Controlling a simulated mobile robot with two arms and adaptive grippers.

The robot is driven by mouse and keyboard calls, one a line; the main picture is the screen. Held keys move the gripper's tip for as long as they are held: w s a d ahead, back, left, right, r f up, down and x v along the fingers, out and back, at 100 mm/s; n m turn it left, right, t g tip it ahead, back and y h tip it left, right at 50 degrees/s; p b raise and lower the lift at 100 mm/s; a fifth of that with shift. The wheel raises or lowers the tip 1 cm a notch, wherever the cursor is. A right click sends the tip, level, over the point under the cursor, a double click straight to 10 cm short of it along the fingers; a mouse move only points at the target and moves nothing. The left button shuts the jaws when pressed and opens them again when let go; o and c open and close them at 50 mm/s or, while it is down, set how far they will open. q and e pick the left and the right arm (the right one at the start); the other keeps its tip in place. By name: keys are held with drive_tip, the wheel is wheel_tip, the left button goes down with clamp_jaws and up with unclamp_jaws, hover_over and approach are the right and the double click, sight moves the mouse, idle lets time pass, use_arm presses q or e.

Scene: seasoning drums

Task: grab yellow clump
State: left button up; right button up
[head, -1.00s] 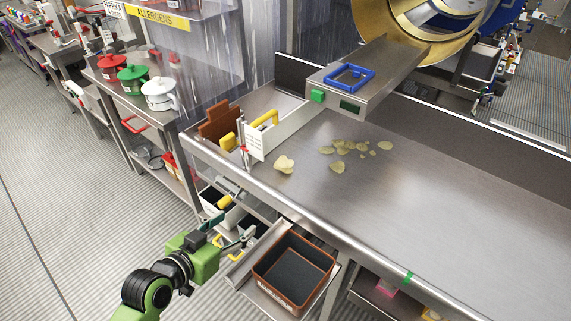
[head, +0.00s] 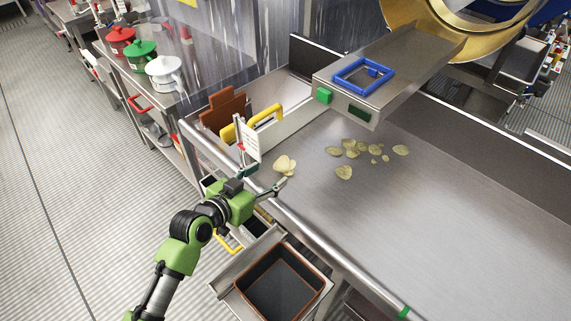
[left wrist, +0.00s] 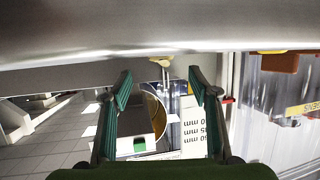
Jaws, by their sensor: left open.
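The yellow clump (head: 285,164) lies on the steel table (head: 440,215) near its left front edge, beside the low divider wall. Several loose yellow chips (head: 345,172) lie apart to its right. My left gripper (head: 265,180) is open and empty, just in front of the clump at the table edge. In the left wrist view the open fingers (left wrist: 160,80) frame a pale yellow piece (left wrist: 163,60) beyond the tips, at the underside of the grey surface. No contact is visible. My right gripper is not in view.
A white sign (head: 248,139) and yellow handles (head: 265,117) stand left of the clump. A steel chute with a blue frame (head: 363,76) juts over the table's back. The right of the table is clear.

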sight(280, 168)
use_arm(q)
drive_tip(key=shift+p+x, duration=0.65)
drive_tip(key=shift+x, duration=4)
drive_tip(key=shift+f, duration=0.15)
drive_tip(key=c, duration=0.9)
drive_tip(key=shift+s, duration=0.1)
